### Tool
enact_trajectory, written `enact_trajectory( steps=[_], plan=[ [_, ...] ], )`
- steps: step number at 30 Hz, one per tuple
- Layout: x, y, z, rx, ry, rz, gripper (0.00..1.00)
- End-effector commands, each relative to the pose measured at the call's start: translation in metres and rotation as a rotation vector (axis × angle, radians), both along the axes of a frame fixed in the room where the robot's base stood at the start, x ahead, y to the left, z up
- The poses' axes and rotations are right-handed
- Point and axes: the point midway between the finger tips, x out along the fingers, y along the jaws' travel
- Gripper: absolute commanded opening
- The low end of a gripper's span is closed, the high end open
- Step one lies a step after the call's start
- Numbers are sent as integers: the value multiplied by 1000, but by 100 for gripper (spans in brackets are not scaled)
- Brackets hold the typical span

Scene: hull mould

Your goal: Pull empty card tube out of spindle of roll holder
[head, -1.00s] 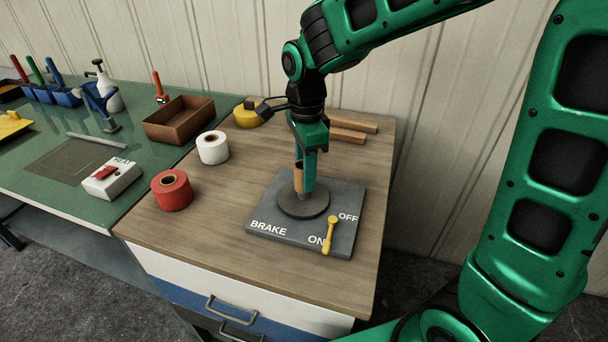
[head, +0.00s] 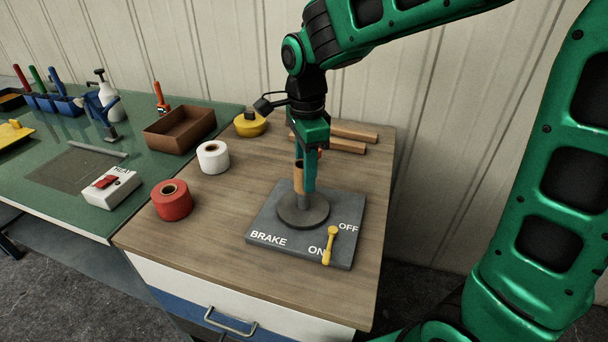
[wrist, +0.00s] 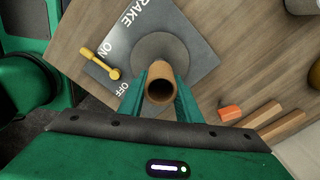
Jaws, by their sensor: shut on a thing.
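The card tube (head: 298,179) is a brown hollow cylinder standing upright over the roll holder (head: 262,224). A short grey length of spindle (head: 303,201) shows between the tube's lower end and the round grey disc. Whether the spindle's top is still inside the tube is hidden. My gripper (head: 305,178) comes down from above and is shut on the tube. In the wrist view the tube's open mouth (wrist: 160,90) sits between the two green fingers, and its inside looks dark and empty. The yellow brake lever (head: 329,246) lies on the plate by the words ON and OFF.
A red roll (head: 172,201) and a white roll (head: 213,157) stand to the left. A yellow roll (head: 250,124) and wooden strips (head: 335,145) lie behind. A brown box (head: 179,130) and a heat sealer (head: 111,186) are on the green bench. Bare wood surrounds the holder.

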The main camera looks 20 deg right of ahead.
Motion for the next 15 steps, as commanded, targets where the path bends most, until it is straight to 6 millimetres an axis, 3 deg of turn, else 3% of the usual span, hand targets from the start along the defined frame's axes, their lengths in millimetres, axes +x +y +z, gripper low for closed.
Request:
enact_trajectory(
  steps=[15],
  plan=[
    [1, 0, 16, 0, -1, 0, 9]
  ],
)
